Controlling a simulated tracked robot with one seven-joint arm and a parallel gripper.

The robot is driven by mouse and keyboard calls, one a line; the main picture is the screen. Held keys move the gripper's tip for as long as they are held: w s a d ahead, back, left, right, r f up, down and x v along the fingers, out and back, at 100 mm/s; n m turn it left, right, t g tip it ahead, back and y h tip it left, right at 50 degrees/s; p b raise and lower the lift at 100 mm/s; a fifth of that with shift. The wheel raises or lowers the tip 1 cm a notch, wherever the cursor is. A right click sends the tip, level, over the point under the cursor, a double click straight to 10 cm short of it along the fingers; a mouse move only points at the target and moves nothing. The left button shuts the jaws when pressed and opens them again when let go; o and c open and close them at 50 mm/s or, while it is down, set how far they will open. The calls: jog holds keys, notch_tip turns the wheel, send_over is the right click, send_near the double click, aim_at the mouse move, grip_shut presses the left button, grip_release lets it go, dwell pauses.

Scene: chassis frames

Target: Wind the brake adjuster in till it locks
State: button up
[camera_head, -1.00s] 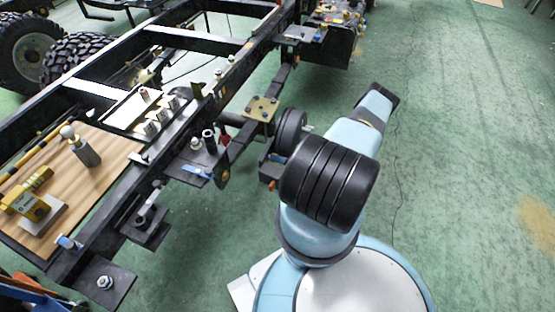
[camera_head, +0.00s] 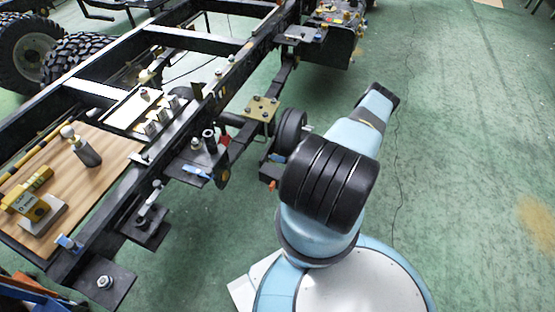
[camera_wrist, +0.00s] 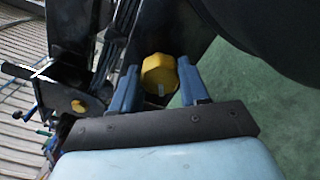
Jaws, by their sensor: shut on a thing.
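The brake adjuster shows in the wrist view as a yellow faceted knob (camera_wrist: 158,72) on a dark bracket, with a small pale mark on its near side. My gripper (camera_wrist: 157,78) has its two blue fingers on either side of the knob and is shut on it. In the head view, my arm and its black ribbed joint stand in front of the chassis. My gripper and its fingers cannot be made out there. A small orange piece (camera_head: 272,185) shows low beside the black drum (camera_head: 291,130).
The black chassis frame (camera_head: 237,78) runs along the left. A wooden board (camera_head: 110,148) carries a yellow block (camera_head: 25,207) and a grey cylinder (camera_head: 88,153). A blue-handled lever (camera_head: 196,171) sits on a side plate. The green floor (camera_head: 465,150) at right is clear.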

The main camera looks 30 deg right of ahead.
jog(key=shift+w+d, duration=0.15)
jog(key=shift+d, duration=0.25)
jog(key=o, duration=0.8)
jog(key=shift+o, duration=1.2)
jog(key=shift+a, duration=0.25)
jog(key=v, duration=1.4)
